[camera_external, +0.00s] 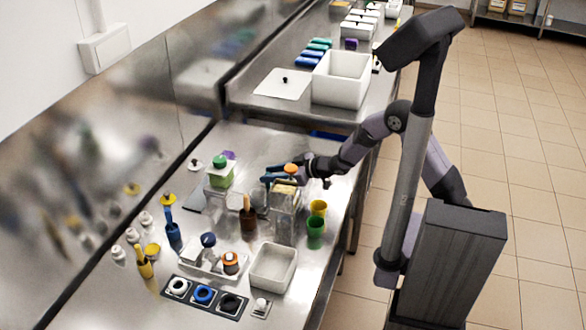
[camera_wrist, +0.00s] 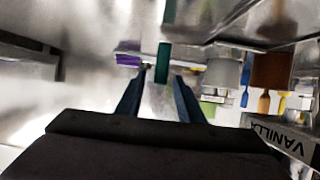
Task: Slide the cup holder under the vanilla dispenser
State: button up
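My gripper (camera_wrist: 162,82) shows two dark blue fingers spread apart in the wrist view. A green strip shows beyond the gap between them, and I see nothing clearly held. In the external view my gripper (camera_external: 268,181) is at the dispenser with the orange knob (camera_external: 291,168), overlapping its upper part. The word VANILLA is on a grey label (camera_wrist: 283,133) at the lower right of the wrist view, upside down, beside my gripper. I cannot make out the cup holder for certain. A yellow cup (camera_external: 318,208) and a green cup (camera_external: 315,232) stand right of the dispenser.
A green-topped container (camera_external: 219,172) stands behind left. A brown pot (camera_external: 248,222) and a white bin (camera_external: 273,267) stand on the steel counter in front.

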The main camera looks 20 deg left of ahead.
jog(key=shift+p+x, duration=0.35)
jog(key=shift+x, duration=2.3)
grip_shut()
